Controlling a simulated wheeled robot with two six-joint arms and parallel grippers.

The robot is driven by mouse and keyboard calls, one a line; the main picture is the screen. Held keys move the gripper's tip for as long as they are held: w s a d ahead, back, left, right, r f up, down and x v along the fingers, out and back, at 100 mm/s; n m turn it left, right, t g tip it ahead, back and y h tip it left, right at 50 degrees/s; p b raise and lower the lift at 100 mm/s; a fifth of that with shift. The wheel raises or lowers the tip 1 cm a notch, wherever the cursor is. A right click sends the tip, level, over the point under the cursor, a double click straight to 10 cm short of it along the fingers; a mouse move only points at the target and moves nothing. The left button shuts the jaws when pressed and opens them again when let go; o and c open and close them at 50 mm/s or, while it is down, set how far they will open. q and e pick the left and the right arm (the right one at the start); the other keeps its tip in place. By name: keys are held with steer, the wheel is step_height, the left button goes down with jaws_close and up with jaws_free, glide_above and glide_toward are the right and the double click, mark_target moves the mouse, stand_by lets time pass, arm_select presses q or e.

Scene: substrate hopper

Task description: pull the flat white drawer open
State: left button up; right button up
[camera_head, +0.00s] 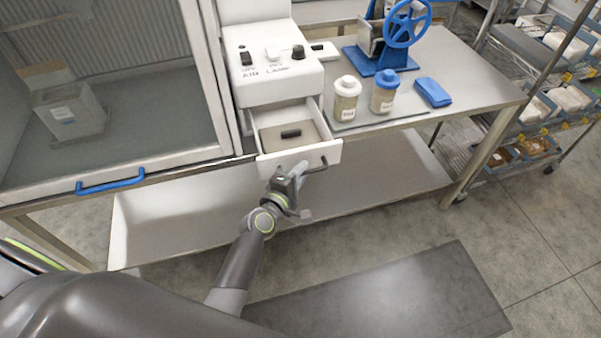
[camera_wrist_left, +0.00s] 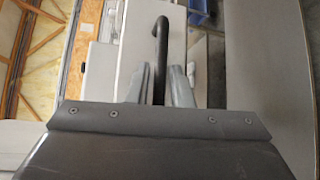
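The flat white drawer (camera_head: 300,155) stands out from the white control unit in the head view, its tray open to view. A small dark block (camera_head: 291,133) lies inside it. The drawer's dark bar handle (camera_head: 322,164) runs along its front; my left gripper covers part of it. My left gripper (camera_head: 291,172) is at the drawer front. In the left wrist view the handle (camera_wrist_left: 161,45) runs between its two fingers (camera_wrist_left: 159,88), which close in on both sides of it. My right gripper is not in view.
The white control unit (camera_head: 275,75) with knobs is above the drawer. A glazed cabinet with a blue handle (camera_head: 110,182) is left. Floor space lies before the lower shelf.

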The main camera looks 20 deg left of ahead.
arm_select(q)
steer(key=shift+o, duration=1.1)
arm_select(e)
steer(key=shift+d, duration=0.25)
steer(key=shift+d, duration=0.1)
arm_select(q)
steer(key=shift+s, duration=0.1)
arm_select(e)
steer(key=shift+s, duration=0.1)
